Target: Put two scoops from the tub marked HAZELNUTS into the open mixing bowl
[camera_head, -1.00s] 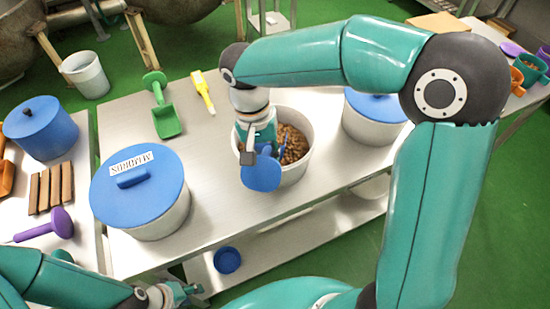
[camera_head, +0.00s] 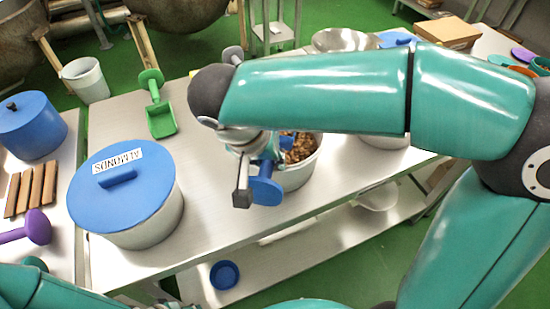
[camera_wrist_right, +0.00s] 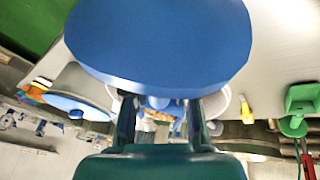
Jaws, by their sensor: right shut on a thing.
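My right gripper (camera_head: 256,165) is shut on a blue scoop (camera_head: 265,191) with a round disc at its handle end. The disc (camera_wrist_right: 160,40) fills the top of the right wrist view. The scoop's far end shows against the open white tub (camera_head: 299,176) of brown nuts (camera_head: 301,146); I cannot tell how deep it sits or what it carries. No label shows on this tub. A shiny metal bowl (camera_head: 345,40), open at the top, stands at the back. My left arm enters at bottom left; its gripper is mostly cut off and its state unclear.
A blue-lidded tub marked ALMONDS (camera_head: 165,215) stands front left on the table. A green scoop (camera_head: 160,118) lies behind it. Another white tub (camera_head: 385,141) is partly behind my right arm. Bare table (camera_head: 215,235) lies in front of the nut tub.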

